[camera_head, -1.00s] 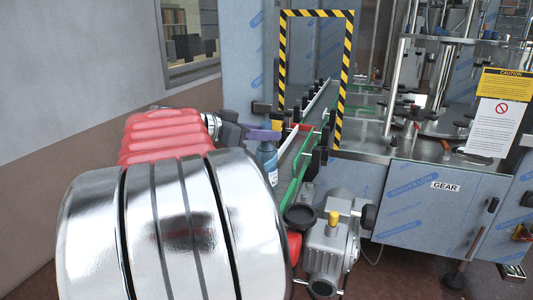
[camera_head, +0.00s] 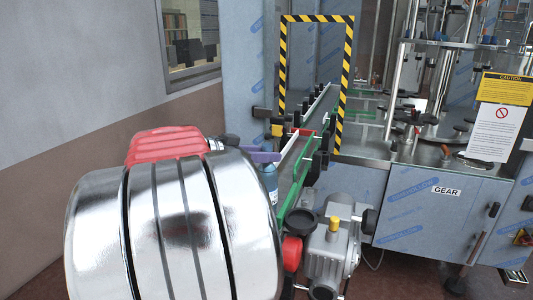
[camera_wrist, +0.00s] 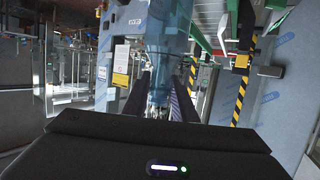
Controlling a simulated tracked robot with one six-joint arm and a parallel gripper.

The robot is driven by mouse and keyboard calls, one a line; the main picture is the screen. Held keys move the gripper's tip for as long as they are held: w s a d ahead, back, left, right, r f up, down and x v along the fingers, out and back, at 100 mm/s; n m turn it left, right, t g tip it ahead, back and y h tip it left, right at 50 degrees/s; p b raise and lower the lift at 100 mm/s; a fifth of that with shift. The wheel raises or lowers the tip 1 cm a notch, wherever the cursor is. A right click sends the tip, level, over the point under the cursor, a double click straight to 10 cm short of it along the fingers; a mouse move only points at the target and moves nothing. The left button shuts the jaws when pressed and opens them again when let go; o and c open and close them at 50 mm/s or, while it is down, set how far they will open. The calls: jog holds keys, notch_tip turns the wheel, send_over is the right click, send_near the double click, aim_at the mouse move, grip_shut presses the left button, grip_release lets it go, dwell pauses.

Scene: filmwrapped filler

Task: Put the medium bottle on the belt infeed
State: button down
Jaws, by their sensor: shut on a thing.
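The medium bottle (camera_head: 269,180) is blue and see-through, and shows just left of the belt in the head view, partly hidden by my arm. In the wrist view the bottle (camera_wrist: 168,48) stands between the two dark fingers of my gripper (camera_wrist: 160,98), which is shut on it. The belt infeed (camera_head: 292,158) is a narrow conveyor with green and red guide rails, right beside the bottle. Whether the bottle touches the belt cannot be told.
A grey motor (camera_head: 330,245) with a yellow cap sits below the near end of the belt. A black-and-yellow striped frame (camera_head: 348,85) surrounds the belt farther back. The filler machine (camera_head: 435,200) stands to the right, and a grey wall (camera_head: 75,90) to the left.

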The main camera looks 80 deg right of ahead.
jog(key=shift+f, duration=0.1)
jog(key=c, duration=1.5)
grip_release()
jog(key=shift+o, duration=0.2)
jog(key=shift+w, duration=0.1)
jog(key=v, duration=1.2)
